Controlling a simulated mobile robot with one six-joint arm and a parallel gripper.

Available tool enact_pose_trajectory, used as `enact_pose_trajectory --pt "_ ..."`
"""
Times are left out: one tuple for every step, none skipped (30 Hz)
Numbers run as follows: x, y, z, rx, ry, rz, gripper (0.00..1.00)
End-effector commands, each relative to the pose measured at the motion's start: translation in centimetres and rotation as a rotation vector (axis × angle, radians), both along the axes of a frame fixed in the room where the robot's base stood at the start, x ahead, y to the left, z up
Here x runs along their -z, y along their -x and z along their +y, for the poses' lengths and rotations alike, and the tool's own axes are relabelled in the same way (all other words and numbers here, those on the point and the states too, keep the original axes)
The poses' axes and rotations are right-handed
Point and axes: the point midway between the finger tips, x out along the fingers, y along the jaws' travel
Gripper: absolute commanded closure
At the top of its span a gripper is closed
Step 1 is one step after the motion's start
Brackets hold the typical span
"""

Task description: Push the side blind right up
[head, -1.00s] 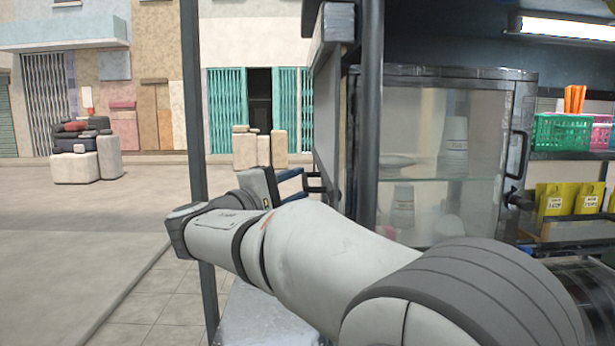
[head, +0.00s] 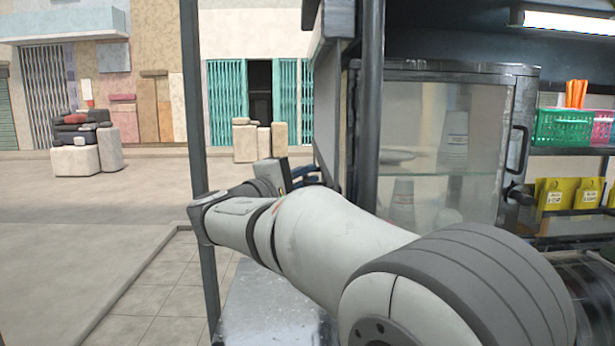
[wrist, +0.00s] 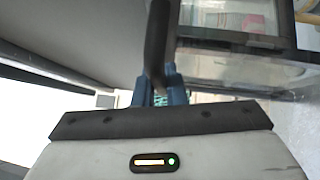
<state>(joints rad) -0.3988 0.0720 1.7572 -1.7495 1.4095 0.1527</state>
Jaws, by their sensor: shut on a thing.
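In the wrist view a broad grey panel (wrist: 75,35), probably the blind, fills the upper left. A dark bar-like handle (wrist: 157,45) runs down between my blue fingers. My gripper (wrist: 160,88) is shut on this handle. In the head view my gripper (head: 303,173) is at the blind's lower part, partly hidden by my arm. The grip point is hidden there.
Posts (head: 367,110) and (head: 196,150) stand close to my arm. A glass cabinet (head: 440,190) is to the right, with a green basket (head: 562,128) and yellow packets (head: 553,198) on shelves beyond. Open paving (head: 90,210) lies to the left.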

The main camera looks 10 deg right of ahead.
Motion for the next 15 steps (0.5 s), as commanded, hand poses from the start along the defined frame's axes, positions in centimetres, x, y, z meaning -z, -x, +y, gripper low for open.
enact_pose_trajectory --pt "-0.02 0.01 -0.02 0.001 0.0 0.0 1.0" --pt "-0.03 0.01 -0.03 0.001 0.0 0.0 1.0" --pt "-0.03 0.01 -0.03 0.001 0.0 0.0 1.0" --pt "-0.03 0.01 -0.04 0.001 0.0 0.0 1.0" --pt "-0.03 0.02 -0.04 0.001 0.0 0.0 1.0" --pt "-0.04 0.02 -0.04 0.001 0.0 0.0 1.0" --pt "-0.04 0.01 -0.05 0.001 0.0 0.0 1.0" --pt "-0.04 0.02 -0.05 0.001 0.0 0.0 1.0" --pt "-0.04 0.01 -0.06 0.001 0.0 0.0 1.0" --pt "-0.04 0.01 -0.06 0.001 0.0 0.0 1.0" --pt "-0.06 0.02 -0.06 0.002 0.0 0.0 1.0" --pt "-0.14 0.01 -0.07 0.002 0.001 -0.001 1.0" --pt "-0.25 0.02 -0.07 0.002 0.0 -0.002 1.0" --pt "-0.42 0.02 -0.08 0.002 0.0 -0.002 1.0" --pt "-0.76 0.02 -0.09 0.002 0.0 -0.002 1.0"
